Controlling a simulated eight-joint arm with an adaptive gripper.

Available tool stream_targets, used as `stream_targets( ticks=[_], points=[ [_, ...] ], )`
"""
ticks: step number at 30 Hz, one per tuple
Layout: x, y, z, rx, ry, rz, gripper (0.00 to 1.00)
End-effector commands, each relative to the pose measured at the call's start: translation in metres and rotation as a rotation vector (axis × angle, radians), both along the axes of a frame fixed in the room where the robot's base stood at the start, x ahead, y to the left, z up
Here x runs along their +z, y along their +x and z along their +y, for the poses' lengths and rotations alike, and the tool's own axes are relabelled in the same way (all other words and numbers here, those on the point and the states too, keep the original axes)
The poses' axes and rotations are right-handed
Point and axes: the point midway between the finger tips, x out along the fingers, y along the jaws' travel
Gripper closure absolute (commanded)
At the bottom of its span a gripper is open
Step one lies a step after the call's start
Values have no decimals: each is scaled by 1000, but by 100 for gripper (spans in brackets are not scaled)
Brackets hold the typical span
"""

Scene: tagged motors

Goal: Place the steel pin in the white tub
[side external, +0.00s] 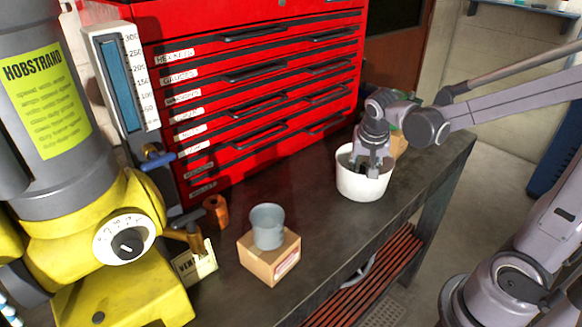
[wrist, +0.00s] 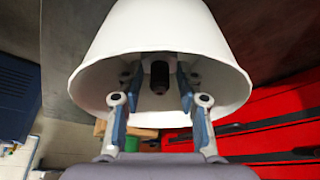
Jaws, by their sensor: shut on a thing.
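The white tub (side external: 362,187) stands upright on the dark workbench, close to its front edge. It fills the upper middle of the wrist view (wrist: 160,25), with its mouth facing the camera. My gripper (side external: 371,168) points down into the tub, its fingertips below the rim. In the wrist view my gripper's fingers (wrist: 159,78) are shut on a dark, short cylinder, which looks like the steel pin (wrist: 159,74). The pin is inside the tub's mouth; I cannot tell whether it touches the bottom. In the side view the pin is hidden by the fingers and tub wall.
A grey cup (side external: 268,227) stands on a cardboard box (side external: 270,258) on the bench. A red tool chest (side external: 250,80) runs along the back, and a yellow machine (side external: 120,230) is at left. Another cardboard box (side external: 399,146) sits behind the tub. Bench between cup and tub is clear.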

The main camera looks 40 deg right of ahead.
Motion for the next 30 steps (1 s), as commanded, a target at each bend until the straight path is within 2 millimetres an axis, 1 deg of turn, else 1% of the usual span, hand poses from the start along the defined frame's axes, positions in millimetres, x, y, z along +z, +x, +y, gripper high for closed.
stream_targets(
  ticks=[3, 6, 20, 21, 22, 23, 30],
  points=[
    [-13, 1, 0, 0, -1, -1, 100],
    [-19, 1, 0, 0, -1, -1, 100],
    [-25, 1, 0, 0, 0, 0, 100],
    [-24, 0, 0, 0, 0, 0, 52],
    [-24, 0, 0, 0, 0, 0, 44],
    [-24, 0, 0, 0, 0, 0, 41],
    [-24, 0, 0, 0, 0, 0, 41]
  ],
)
